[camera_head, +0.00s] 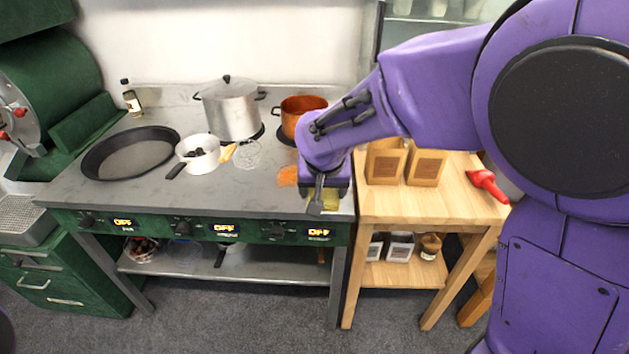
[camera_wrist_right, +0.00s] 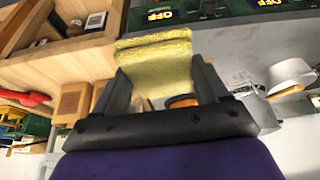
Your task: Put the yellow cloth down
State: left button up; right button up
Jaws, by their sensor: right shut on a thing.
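My right gripper (camera_head: 322,205) is over the right front corner of the grey stove top in the head view. It is shut on the yellow cloth (camera_head: 331,200), which shows only in part there. In the right wrist view the folded yellow cloth (camera_wrist_right: 153,52) is pinched between the two dark fingers of the right gripper (camera_wrist_right: 160,85). The cloth sits close to the stove's right edge; I cannot tell whether it touches the surface. An orange patch (camera_head: 288,176) lies on the stove top just left of the gripper. My left gripper is not in view.
The stove top (camera_head: 130,199) holds a black pan (camera_head: 128,153), a white pot (camera_head: 199,155), a steel pot (camera_head: 229,108) and an orange pot (camera_head: 297,113). The wooden table (camera_head: 400,205) on the right holds two boxes and a red-handled object (camera_head: 489,185). The front left stove top is clear.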

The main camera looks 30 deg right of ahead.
jog(key=shift+w+d+f, duration=0.15)
jog(key=shift+d+f, duration=0.05)
jog(key=shift+d, duration=0.3)
jog(key=w+d+f+p, duration=0.1)
jog(key=w+d+f, duration=0.1)
jog(key=w+f, duration=0.1)
jog(key=w+d+f, duration=0.3)
jog(key=w+d+f+p, duration=0.1)
jog(key=w+d+f, duration=0.1)
jog(key=w+d, duration=0.1)
jog(key=shift+w+d+f+p, duration=0.2)
jog(key=shift+w+f+p, duration=0.1)
jog(key=shift+f, duration=0.1)
jog(key=shift+w+d+f, duration=0.15)
jog(key=shift+w+f, duration=0.05)
jog(key=shift+f, duration=0.1)
notch_tip(320, 180, down, 3)
jog(key=shift+r, duration=0.1)
jog(key=shift+w+d+f, duration=0.1)
jog(key=shift+w+f, duration=0.1)
jog(key=shift+f, duration=0.15)
jog(key=shift+s+f, duration=0.25)
jog(key=shift+f, duration=0.05)
